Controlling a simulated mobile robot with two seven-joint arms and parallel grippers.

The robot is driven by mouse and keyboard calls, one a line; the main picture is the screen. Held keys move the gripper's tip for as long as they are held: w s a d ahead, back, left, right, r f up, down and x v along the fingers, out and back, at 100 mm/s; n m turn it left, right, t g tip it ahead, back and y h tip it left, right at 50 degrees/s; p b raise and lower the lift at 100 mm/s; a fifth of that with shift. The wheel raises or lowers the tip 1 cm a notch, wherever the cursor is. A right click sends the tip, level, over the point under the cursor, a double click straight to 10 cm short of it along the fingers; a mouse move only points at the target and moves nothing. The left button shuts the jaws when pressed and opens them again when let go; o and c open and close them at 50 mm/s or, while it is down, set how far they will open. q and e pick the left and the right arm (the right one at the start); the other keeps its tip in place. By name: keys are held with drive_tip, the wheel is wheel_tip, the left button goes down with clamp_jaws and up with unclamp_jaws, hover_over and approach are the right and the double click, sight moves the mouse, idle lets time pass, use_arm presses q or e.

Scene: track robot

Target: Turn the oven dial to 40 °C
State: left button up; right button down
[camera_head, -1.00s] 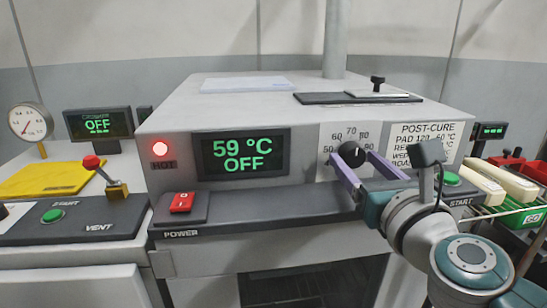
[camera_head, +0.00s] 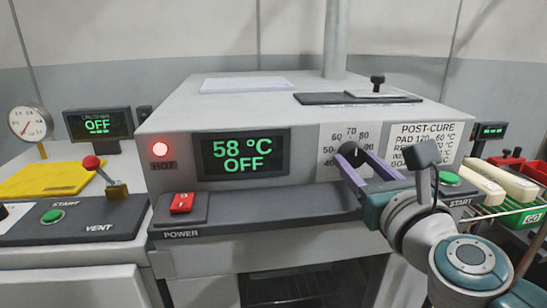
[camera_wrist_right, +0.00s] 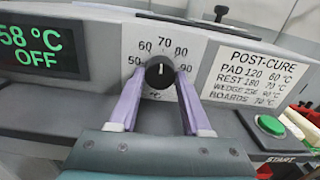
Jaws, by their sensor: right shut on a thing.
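The oven dial (camera_head: 349,149) is a round black knob on the white scale plate of the oven's front panel. In the right wrist view the dial (camera_wrist_right: 159,73) has a white pointer mark that points roughly up, toward 70. The scale runs from 50 at left over 70 at the top to 90 at right; the lower numbers are mostly hidden. My right gripper (camera_head: 355,156) has its two purple fingers shut on the dial, one on each side. The oven display (camera_head: 243,154) reads 58 °C and OFF. My left gripper is not in view.
The green START button (camera_head: 450,178) is just right of my right gripper, below a POST-CURE label (camera_head: 423,142). A VENT panel with a red-knobbed lever (camera_head: 103,172) stands left.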

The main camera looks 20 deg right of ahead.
drive_tip(key=n, duration=0.5)
drive_tip(key=shift+r+n+p, duration=0.1)
drive_tip(key=shift+n+p, duration=0.25)
drive_tip(key=shift+n, duration=0.05)
drive_tip(key=n+p, duration=0.1)
drive_tip(key=n, duration=0.5)
drive_tip(key=shift+d, duration=0.1)
drive_tip(key=n+p, duration=0.1)
drive_tip(key=n, duration=0.5)
drive_tip(key=shift+r+n+p, duration=0.15)
drive_tip(key=shift+n+p, duration=0.15)
drive_tip(key=n+p, duration=0.1)
drive_tip(key=n, duration=0.3)
drive_tip(key=shift+n, duration=0.4)
drive_tip(key=shift+c, duration=1.8)
unclamp_jaws()
